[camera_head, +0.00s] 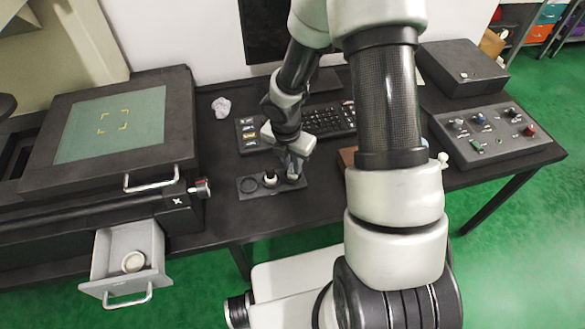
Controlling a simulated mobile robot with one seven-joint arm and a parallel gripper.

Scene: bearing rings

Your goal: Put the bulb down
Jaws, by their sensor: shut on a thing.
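My gripper (294,170) is at the right end of a small dark holder plate (246,193) on the black table. It is shut on a small pale thing, most likely the bulb (292,179), which the fingers mostly hide. I cannot tell whether this thing touches the plate or hangs just above it. Left of the gripper, a small white-and-dark round piece (270,181) stands on the plate. The plate's left end has an empty-looking round recess (249,185).
A pale ring (133,262) lies in the open drawer (105,252) at lower left. A machine with a green-topped lid (112,124) stands left. A control box (492,131) is at right.

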